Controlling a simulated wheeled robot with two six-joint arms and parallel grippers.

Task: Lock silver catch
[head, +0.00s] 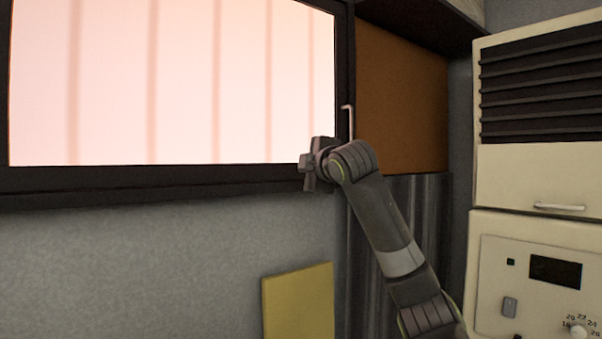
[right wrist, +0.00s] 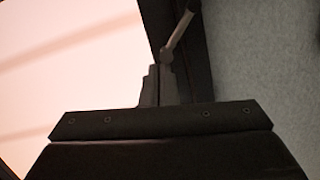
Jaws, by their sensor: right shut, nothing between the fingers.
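The silver catch (head: 350,122) is a thin, pale bent rod on the dark right side of the window frame (head: 343,60). In the head view its long part stands upright, with a short bend at the top. My right gripper (head: 308,172) is just below and left of it, at the window's lower right corner. In the right wrist view the fingers (right wrist: 160,84) are shut and empty, and the catch (right wrist: 181,32) runs up from just beyond their tips. I cannot tell whether they touch it. The catch's lower end is hidden in the head view. My left gripper is not in view.
The bright window pane (head: 180,80) fills the left. An orange-brown panel (head: 402,100) is right of the frame. A cream unit (head: 530,180) with a dark grille stands at far right. A yellow board (head: 298,300) is below the window, against the grey wall (head: 130,260).

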